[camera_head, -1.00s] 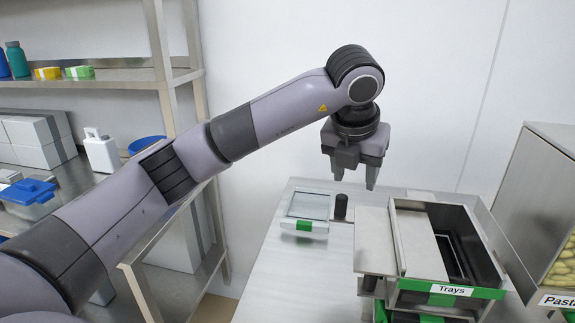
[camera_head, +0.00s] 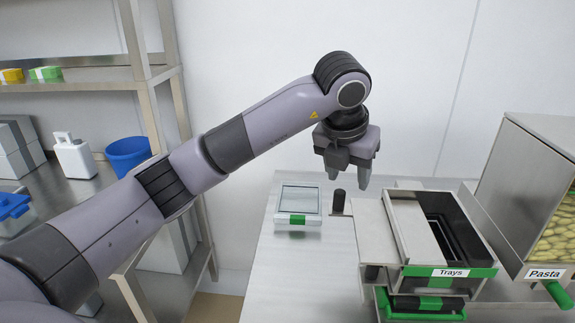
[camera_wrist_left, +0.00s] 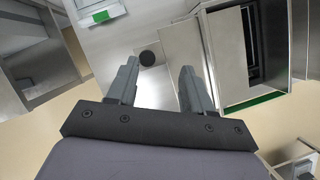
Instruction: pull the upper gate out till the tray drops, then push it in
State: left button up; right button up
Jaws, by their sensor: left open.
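The tray dispenser (camera_head: 497,271), labelled "Trays", is an open-topped steel box with black trays (camera_head: 448,240) inside. A flat steel plate, which looks like the upper gate (camera_head: 374,222), sticks out from its left side. A black upright knob (camera_head: 338,202) stands at that plate's far left end. The knob also shows in the left wrist view (camera_wrist_left: 148,58). My left gripper (camera_head: 348,176) is open and empty, pointing down above and just behind the knob. In the wrist view the knob appears between the fingertips, close to the left finger; contact is not visible. My right gripper is out of view.
A shallow glass-topped square unit with a green tag (camera_head: 298,208) lies left of the knob. A second black knob (camera_head: 372,274) shows low on the dispenser's left. A pasta bin (camera_head: 520,180) stands at right. A shelf rack (camera_head: 150,75) is at left. The steel table's front left is clear.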

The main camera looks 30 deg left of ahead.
aim_at(350, 205)
pick_arm(q)
jog(key=x, duration=0.7)
jog(key=shift+f+p, duration=0.2)
jog(key=shift+p, duration=0.1)
jog(key=s+a, duration=0.4)
jog(key=a, duration=0.5)
jog(key=v, duration=0.7)
jog(key=shift+s+r, duration=0.15)
notch_tip(350, 205, down, 6)
jog(key=w+m+h+b, duration=0.1)
jog(key=w+m+b, duration=0.1)
jog(key=b, duration=0.6)
jog(key=shift+w+f+m+b, duration=0.2)
jog(key=shift+w+m+b, duration=0.15)
jog(key=shift+m, duration=0.45)
